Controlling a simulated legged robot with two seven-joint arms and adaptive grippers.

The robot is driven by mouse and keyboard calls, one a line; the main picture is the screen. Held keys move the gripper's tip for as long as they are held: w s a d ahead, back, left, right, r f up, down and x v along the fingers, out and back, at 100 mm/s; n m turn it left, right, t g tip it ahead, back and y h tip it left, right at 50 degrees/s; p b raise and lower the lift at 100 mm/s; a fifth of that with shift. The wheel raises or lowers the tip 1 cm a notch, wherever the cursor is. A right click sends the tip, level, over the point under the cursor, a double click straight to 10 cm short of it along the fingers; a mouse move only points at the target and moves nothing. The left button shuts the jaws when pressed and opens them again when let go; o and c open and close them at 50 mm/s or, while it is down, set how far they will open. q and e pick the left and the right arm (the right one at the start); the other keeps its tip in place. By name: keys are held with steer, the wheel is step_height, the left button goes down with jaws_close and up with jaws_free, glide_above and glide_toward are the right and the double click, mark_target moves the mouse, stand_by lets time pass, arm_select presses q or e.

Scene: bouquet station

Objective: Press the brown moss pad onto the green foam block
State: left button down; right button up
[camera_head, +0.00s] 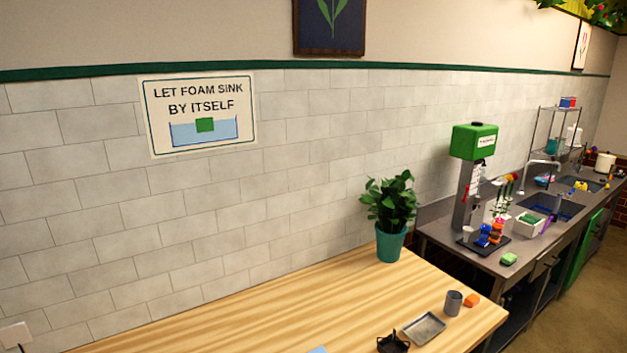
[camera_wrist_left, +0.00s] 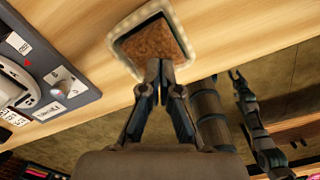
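A brown, rough-textured moss pad (camera_wrist_left: 157,47) lies inside a square tray with a pale rim (camera_wrist_left: 122,42) on the wooden table in the left wrist view. My left gripper (camera_wrist_left: 160,64) has its fingers together, with the tips over the pad's near edge. I cannot tell whether they touch or pinch the pad. What seems to be my right arm's gripper (camera_wrist_left: 236,76) is small and far off in that view; its fingers are unclear. Neither gripper shows in the head view. There, a green block (camera_head: 509,259) lies on the right counter's front edge.
A potted plant (camera_head: 389,213) stands at the table's back. A metal tray (camera_head: 424,328), grey cup (camera_head: 453,302), orange block (camera_head: 472,300) and black holder (camera_head: 393,343) sit near its right end. A grey device panel (camera_wrist_left: 50,75) is left of the pad.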

arm_select(q)
steer(key=shift+a+f, duration=0.1)
steer(key=shift+a, duration=0.4)
steer(key=shift+a+f, duration=0.15)
steer(key=shift+a+f+b, duration=0.15)
steer(key=shift+f+b, duration=0.15)
steer(key=shift+b, duration=0.05)
steer(key=shift+f, duration=0.15)
steer(key=shift+d+f+b, duration=0.15)
steer(key=shift+d+b, duration=0.2)
steer(key=shift+d, duration=0.25)
steer(key=shift+a, duration=0.45)
steer(key=shift+f, duration=0.1)
arm_select(e)
steer(key=shift+s+a+f, duration=0.2)
steer(key=shift+a+f, duration=0.45)
steer(key=shift+a, duration=0.25)
